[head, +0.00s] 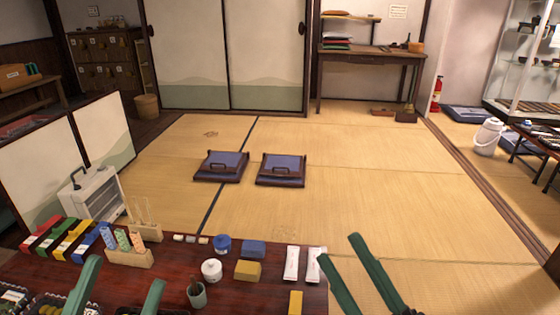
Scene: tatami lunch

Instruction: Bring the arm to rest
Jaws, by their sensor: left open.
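My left gripper (123,271) shows two green fingers at the bottom left, spread apart over the front of the dark red table (170,268). My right gripper (338,247) shows two long green fingers at the bottom, just right of the table's right end, pointing up and left. They are apart with only tatami (400,210) visible between them. The palms and most of both arms are outside the picture.
The table holds coloured boxes (62,240), a wooden stand (128,255), a white pot (212,270), a blue jar (222,245), yellow and blue blocks, white packets (292,263) and a green cup (197,294). Two dark floor cushions (221,166) lie beyond. The tatami right of them is clear.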

